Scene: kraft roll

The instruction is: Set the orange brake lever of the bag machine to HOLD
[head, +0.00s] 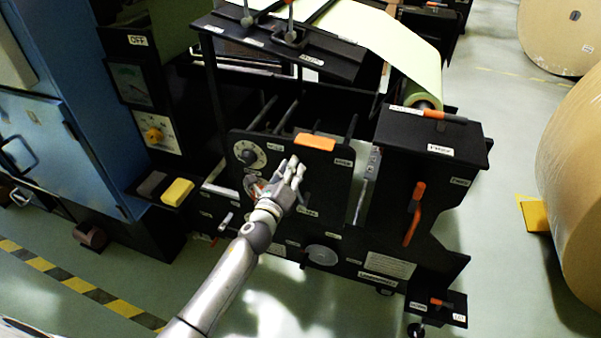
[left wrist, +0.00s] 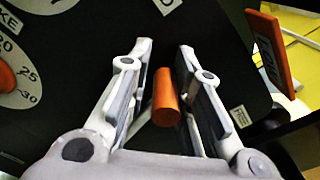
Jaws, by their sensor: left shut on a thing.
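My left gripper (head: 297,165) reaches the front of the black bag machine panel (head: 325,172). In the left wrist view, the gripper (left wrist: 165,47) has its fingers on both sides of a short orange cylindrical handle (left wrist: 166,98), taken as the brake lever, and is shut on it. The handle lies nearer the right finger in that picture. In the head view the handle is hidden behind the fingers. Small white labels are around the panel, but I cannot read which marks HOLD. My right gripper is not in view.
A dial with an orange knob (left wrist: 6,76) is left of the fingers. An orange plate (left wrist: 272,48) juts out at the right, and shows atop the panel (head: 315,141). Another orange lever (head: 413,215) is on the right-hand block. Large kraft rolls (head: 577,190) stand at far right.

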